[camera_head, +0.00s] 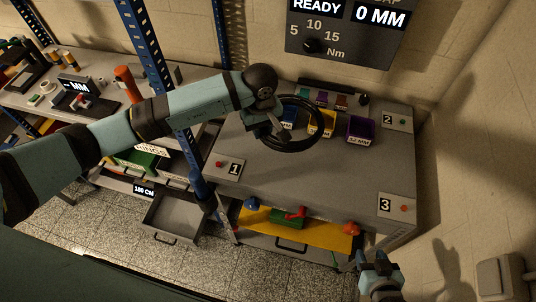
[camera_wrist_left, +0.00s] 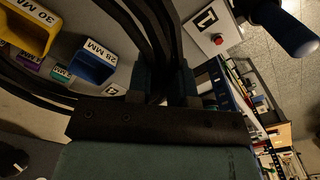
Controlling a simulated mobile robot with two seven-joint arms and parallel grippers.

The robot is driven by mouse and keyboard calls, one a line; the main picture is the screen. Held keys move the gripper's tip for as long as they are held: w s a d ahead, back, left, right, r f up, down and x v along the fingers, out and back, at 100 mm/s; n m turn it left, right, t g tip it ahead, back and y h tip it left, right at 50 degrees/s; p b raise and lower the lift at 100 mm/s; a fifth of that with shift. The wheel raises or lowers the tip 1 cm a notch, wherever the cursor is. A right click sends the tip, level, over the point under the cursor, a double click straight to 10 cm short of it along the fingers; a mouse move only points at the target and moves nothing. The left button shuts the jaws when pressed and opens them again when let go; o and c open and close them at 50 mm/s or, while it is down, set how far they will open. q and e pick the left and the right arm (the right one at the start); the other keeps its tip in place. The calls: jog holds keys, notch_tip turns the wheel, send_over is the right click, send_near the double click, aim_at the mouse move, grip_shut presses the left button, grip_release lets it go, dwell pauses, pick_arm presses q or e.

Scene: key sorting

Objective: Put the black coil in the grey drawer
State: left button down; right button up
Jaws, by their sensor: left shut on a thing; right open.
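The black coil (camera_head: 321,124) is a large dark ring held above the grey bench top in the head view. My left gripper (camera_head: 276,128) is shut on the coil's left side. In the left wrist view the coil's dark strands (camera_wrist_left: 150,35) run between the left gripper's fingers (camera_wrist_left: 166,85). The grey drawer (camera_head: 170,218) stands pulled open, low at the lower left of the bench, and its visible inside looks empty. My right gripper (camera_head: 370,260) is open and empty at the lower right, in front of the bench.
The bench top (camera_head: 350,175) carries a yellow bin (camera_head: 322,122), a purple bin (camera_head: 360,131) and a blue bin (camera_wrist_left: 92,62), partly behind the coil. A blue post (camera_head: 150,50) rises left of the bench. A yellow shelf (camera_head: 325,235) with red and blue parts lies below the top.

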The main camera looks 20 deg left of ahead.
pick_arm(q)
jog(key=b, duration=0.2)
send_over(263, 163)
notch_tip(263, 163, down, 10)
jog(key=shift+r, duration=0.1)
jog(key=shift+w+f+b, duration=0.1)
jog(key=shift+f+b, duration=0.2)
jog(key=shift+f, duration=0.1)
jog(key=shift+f+b, duration=0.95)
jog(key=shift+f, duration=1)
jog(key=shift+f, duration=0.15)
jog(key=c, duration=1)
grip_release()
